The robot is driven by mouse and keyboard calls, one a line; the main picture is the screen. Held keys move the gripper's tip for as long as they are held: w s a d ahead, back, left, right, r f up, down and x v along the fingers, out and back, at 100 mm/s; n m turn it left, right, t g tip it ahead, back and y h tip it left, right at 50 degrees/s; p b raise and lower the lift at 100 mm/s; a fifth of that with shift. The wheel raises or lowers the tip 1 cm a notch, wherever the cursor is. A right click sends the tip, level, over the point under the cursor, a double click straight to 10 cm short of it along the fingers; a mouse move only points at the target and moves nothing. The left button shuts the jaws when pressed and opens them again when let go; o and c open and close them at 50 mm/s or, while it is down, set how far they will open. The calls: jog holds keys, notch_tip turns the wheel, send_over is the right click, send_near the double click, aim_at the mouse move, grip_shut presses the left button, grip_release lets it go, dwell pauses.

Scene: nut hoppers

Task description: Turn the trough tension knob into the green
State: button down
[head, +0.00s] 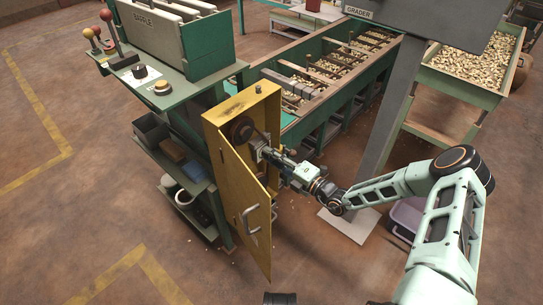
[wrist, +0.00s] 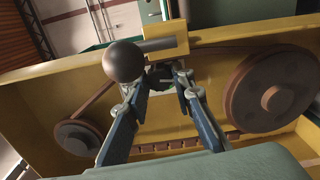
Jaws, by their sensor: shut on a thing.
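The yellow cabinet (head: 238,110) stands with its door (head: 243,190) open. Inside it, the wrist view shows a small pulley (wrist: 82,137) and a large pulley (wrist: 272,90) joined by a brown belt. My gripper (wrist: 160,82) reaches into the cabinet between the pulleys, its two fingers shut on a small dark knob (wrist: 160,73), mostly hidden by the fingertips. A dark ball (wrist: 124,61) sits just left of the fingertips. A yellow bracket (wrist: 165,42) is right behind. In the head view my gripper (head: 268,154) is at the cabinet opening. I cannot make out a green mark or pointer.
The open door with its handle (head: 250,216) hangs close to the left of my arm. A green bench (head: 165,85) with levers and buttons stands left. A grey post (head: 385,125) rises right of my wrist. Trough beds of nuts (head: 335,70) lie behind. Floor in front is clear.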

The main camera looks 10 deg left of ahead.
jog(key=shift+m+p, duration=0.7)
jog(key=shift+m, duration=4)
jog(key=c, duration=1.7)
grip_release()
jog(key=shift+o, duration=0.2)
